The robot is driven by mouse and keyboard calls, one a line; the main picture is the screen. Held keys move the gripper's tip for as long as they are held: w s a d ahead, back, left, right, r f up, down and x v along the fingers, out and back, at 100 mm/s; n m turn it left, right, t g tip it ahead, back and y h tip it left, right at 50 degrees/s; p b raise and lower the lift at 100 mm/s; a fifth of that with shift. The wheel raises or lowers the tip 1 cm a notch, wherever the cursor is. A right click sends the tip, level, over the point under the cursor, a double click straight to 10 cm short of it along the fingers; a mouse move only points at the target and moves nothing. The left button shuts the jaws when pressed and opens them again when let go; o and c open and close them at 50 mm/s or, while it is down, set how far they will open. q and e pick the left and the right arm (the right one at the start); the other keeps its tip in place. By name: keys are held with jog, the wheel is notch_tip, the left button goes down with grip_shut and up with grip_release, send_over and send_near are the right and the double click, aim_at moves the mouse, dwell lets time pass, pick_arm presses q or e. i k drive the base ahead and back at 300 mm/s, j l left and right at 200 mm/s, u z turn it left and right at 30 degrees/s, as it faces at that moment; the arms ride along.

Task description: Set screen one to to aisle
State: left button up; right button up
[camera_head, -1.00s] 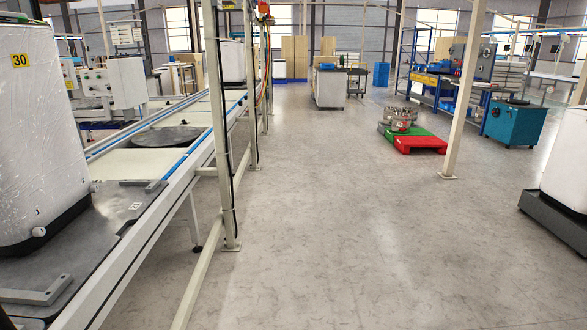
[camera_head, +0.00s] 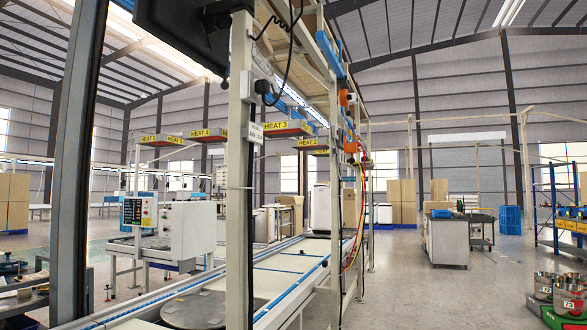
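A dark screen-like panel (camera_head: 180,35) hangs at the top of the view, beside a beige post. It is cut off by the top edge. I see only a black face, with no readable content, and cannot tell whether it is screen one. Neither of my grippers is in view.
A conveyor line (camera_head: 290,262) with blue edges runs away from me, with a round dark plate (camera_head: 200,308) on it. A beige post (camera_head: 240,170) and a dark post (camera_head: 78,160) stand close in front. A control box (camera_head: 188,228) stands left. Open floor (camera_head: 440,295) lies right.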

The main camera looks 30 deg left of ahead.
aim_at(200, 31)
jog(key=i, duration=1.2)
jog(key=i+l+u, duration=0.1)
jog(key=i, duration=1.1)
